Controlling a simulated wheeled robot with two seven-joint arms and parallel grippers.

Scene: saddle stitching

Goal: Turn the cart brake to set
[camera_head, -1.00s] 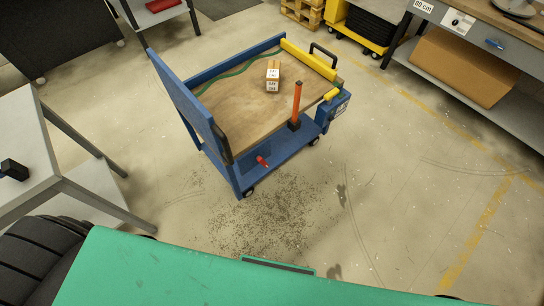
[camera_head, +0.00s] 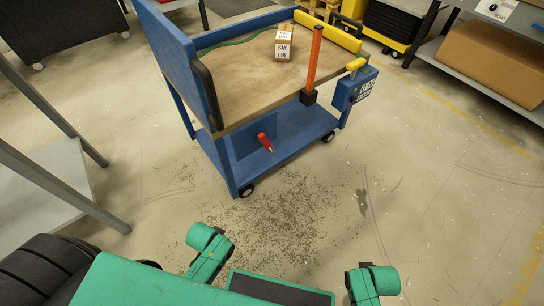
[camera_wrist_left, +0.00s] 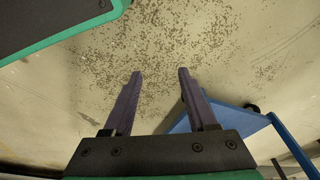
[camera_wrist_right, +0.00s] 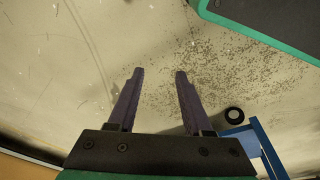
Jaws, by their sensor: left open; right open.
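The blue cart (camera_head: 232,185) stands ahead of me with a wooden deck. A red handle (camera_head: 265,142) sits on a blue panel under the near side of its deck. An orange upright lever (camera_head: 314,58) rises from a black base at the cart's near right. A blue box (camera_head: 355,88) with a yellow handle (camera_head: 355,64) is at its right end. I cannot tell which of these is the brake. My left gripper (camera_wrist_left: 160,75) is open and empty, above the floor, with part of the cart below its fingers in view. My right gripper (camera_wrist_right: 160,72) is open and empty, apart from the cart.
A small labelled carton (camera_head: 284,47) and a green strap lie on the deck. A grey table (camera_head: 60,180) stands at the left. A shelf with a large brown box (camera_head: 495,65) is at the back right. The speckled floor (camera_head: 290,210) between me and the cart is clear.

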